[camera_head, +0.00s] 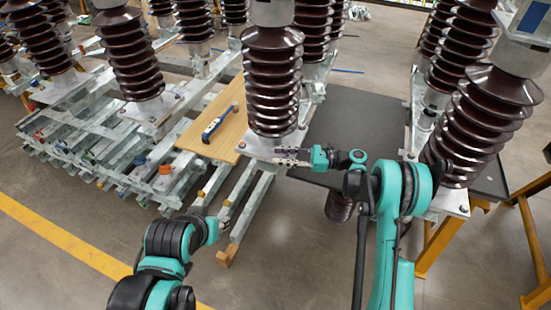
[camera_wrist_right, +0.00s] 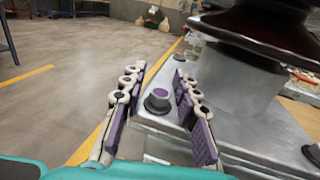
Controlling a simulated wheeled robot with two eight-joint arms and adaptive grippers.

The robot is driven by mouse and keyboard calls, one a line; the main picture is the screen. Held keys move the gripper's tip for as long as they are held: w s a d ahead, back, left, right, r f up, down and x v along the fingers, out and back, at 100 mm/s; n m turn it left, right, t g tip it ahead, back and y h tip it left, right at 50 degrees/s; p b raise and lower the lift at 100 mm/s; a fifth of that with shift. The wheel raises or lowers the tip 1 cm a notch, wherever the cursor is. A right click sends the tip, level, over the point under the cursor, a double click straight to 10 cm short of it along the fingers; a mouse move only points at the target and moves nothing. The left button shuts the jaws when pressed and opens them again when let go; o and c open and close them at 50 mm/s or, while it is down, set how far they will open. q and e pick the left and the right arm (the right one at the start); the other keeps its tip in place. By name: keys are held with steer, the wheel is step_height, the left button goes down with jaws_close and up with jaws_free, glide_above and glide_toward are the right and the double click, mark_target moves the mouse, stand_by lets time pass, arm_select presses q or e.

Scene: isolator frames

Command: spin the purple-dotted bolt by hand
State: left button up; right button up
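The purple-dotted bolt (camera_wrist_right: 158,99) stands upright at the corner of a grey metal flange plate (camera_wrist_right: 255,130), in the right wrist view. My right gripper (camera_wrist_right: 155,92) is open, with one finger on each side of the bolt. Gaps show between the bolt and both fingers. In the head view my right gripper (camera_head: 288,155) is at the front edge of the plate under the middle brown insulator (camera_head: 272,85), and the bolt is too small to make out. My left arm comes in at the lower left; its gripper fingers cannot be made out clearly.
Another bolt (camera_wrist_right: 312,153) is on the plate at the right, and one more (camera_wrist_right: 180,56) is farther back. A blue tool (camera_head: 219,124) lies on a wooden board (camera_head: 190,135). Metal beams (camera_head: 90,150) fill the left; yellow trestle legs (camera_head: 436,247) stand right.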

steer(key=shift+a, duration=1.2)
steer(key=shift+w, duration=0.1)
jaws_close()
steer(key=m+t, duration=0.2)
steer(key=t, duration=0.1)
steer(key=w+m+t+h, duration=0.1)
steer(key=t, duration=0.1)
steer(key=shift+d+m+t, duration=0.1)
steer(key=shift+m+t, duration=0.3)
steer(key=shift+w+d+m+t+h, duration=0.15)
steer(key=shift+w+m+t+h, duration=0.1)
steer(key=shift+m+t+h, duration=0.35)
